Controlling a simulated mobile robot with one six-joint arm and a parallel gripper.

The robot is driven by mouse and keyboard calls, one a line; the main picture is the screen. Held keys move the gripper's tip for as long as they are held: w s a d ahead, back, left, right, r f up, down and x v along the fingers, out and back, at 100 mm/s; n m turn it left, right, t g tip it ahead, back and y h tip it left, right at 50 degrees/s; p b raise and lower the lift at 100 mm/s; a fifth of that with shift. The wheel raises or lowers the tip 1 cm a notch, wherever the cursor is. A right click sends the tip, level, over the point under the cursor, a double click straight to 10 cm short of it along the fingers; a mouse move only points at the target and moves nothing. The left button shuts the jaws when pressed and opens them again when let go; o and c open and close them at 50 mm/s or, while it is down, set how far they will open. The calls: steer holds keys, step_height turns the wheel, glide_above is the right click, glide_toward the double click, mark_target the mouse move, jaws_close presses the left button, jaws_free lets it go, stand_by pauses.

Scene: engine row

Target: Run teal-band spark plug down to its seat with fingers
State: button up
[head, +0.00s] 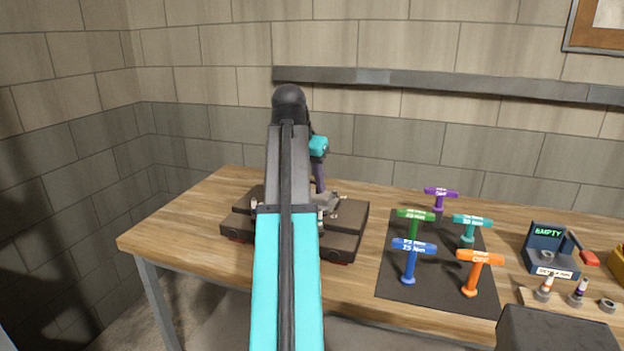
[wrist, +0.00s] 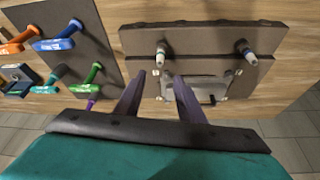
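My gripper (wrist: 160,76) is open over the dark engine block, which shows in the wrist view (wrist: 200,40) and in the head view (head: 345,215). Its two purple fingers are apart, and I see nothing held between them. One pale-tipped spark plug (wrist: 161,53) stands in the block just beyond the fingertips. The bands are too small to tell surely. In the head view my arm hides much of the block, and a purple finger (head: 319,182) points down at it.
T-handle tools stand on a dark mat (head: 395,280) right of the block. The wooden bench (head: 195,215) is clear left of the block.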

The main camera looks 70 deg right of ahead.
mark_target(319, 209)
steer(key=shift+p+x, duration=1)
steer(key=shift+x, duration=5.7)
jaws_close()
